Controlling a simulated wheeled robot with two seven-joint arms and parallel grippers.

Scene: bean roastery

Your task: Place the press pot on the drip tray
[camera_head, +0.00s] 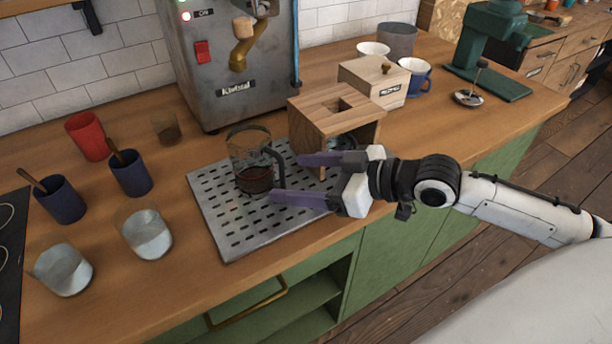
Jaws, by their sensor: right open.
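The press pot (251,160) is a clear glass pot with a dark handle and dark liquid at its bottom. It stands upright on the drip tray (232,233), a grey slotted metal plate on the wooden counter. My right gripper (287,178) is open, with its purple fingers pointing left at the pot's handle side. One finger is behind the handle and one in front of it. I cannot tell whether either finger touches the handle. My left gripper is not in view.
A wooden box (310,112) stands right behind my right gripper, close to its rear finger. A grey machine (222,95) is at the back. Glasses of water (148,238), dark blue cups (130,178) and a red cup (87,137) stand to the left.

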